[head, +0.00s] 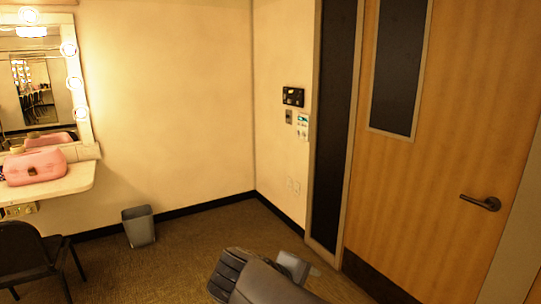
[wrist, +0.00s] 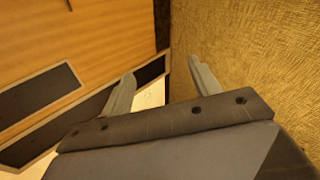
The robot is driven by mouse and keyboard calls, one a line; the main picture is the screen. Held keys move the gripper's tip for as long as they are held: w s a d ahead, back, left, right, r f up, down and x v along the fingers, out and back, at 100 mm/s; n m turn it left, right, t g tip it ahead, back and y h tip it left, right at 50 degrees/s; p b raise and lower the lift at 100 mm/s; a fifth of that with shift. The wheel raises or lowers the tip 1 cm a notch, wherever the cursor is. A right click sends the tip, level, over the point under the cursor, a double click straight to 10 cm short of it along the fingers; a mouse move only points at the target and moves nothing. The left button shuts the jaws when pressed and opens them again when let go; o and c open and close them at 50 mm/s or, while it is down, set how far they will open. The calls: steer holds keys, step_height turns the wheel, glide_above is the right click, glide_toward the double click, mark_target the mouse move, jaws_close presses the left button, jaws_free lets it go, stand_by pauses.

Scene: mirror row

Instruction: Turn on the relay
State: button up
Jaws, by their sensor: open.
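No thing in view is clearly marked as the relay. On the wall left of the door are a black panel (head: 293,96), a small grey switch plate (head: 289,117) below it, and a white-and-teal unit (head: 303,126) beside that plate. Which of them is the relay, if any, I cannot tell. My gripper (wrist: 162,86) is open and empty in the wrist view, its two grey fingers apart. In the head view my arm shows low at the bottom centre, below and well apart from the wall units. The wrist view does not show these units.
A wooden door (head: 455,130) with a lever handle (head: 481,203) stands at the right. A grey bin (head: 139,226) stands by the wall. A dark chair (head: 40,258) and a counter with a pink bag (head: 35,166) are at the left.

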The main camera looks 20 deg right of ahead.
steer(key=w+r+h, duration=0.1)
steer(key=w+r, duration=0.1)
steer(key=w+a+r+h, duration=0.1)
steer(key=w+r, duration=0.2)
steer(key=w+r+t+h, duration=0.1)
steer(key=w+r, duration=0.1)
steer(key=shift+w+a+r, duration=0.15)
steer(key=shift+a, duration=0.25)
steer(key=c, duration=0.3)
steer(key=w+a+r+h, duration=0.1)
steer(key=r, duration=0.1)
steer(key=w+a+r+m+h, duration=0.1)
steer(key=w+r, duration=0.1)
steer(key=w+a+r+m+h+b, duration=0.1)
steer(key=r, duration=0.2)
steer(key=shift+w+a+t+h, duration=0.2)
steer(key=shift+a+t+h, duration=0.1)
steer(key=shift+h, duration=0.1)
steer(key=c, duration=0.6)
steer(key=shift+r, duration=0.2)
steer(key=shift+c, duration=0.8)
jaws_close()
